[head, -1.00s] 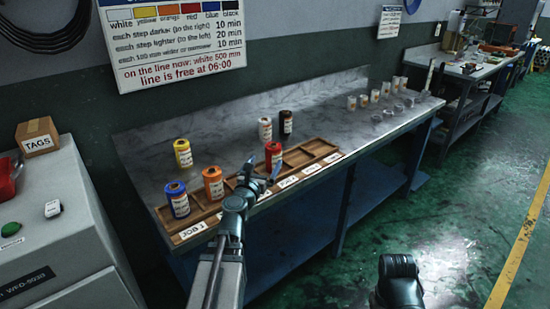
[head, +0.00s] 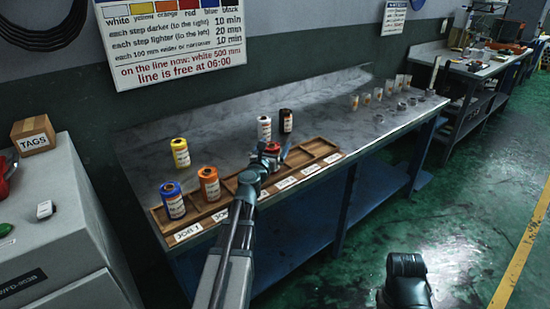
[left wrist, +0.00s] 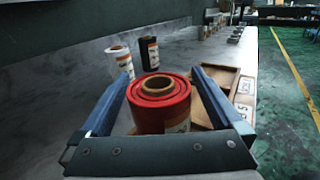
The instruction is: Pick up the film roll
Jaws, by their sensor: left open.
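A red film roll (head: 273,147) stands upright at the wooden tray (head: 318,147) on the bench, partly hidden by my left gripper (head: 272,156). In the left wrist view the red roll (left wrist: 161,103) sits between the two blue fingers of my open left gripper (left wrist: 160,76), with a gap visible beside it. An orange roll (head: 209,184) and a blue roll (head: 173,201) stand at the tray's left part. A yellow roll (head: 181,153), a white roll (head: 264,128) and a black roll (head: 286,121) stand behind on the bench.
The grey marble bench (head: 225,135) has bare room between the yellow and white rolls. Several small cups (head: 366,100) stand at its right end. A grey cabinet (head: 55,210) with a TAGS box (head: 33,135) is at the left. White labels line the tray's front.

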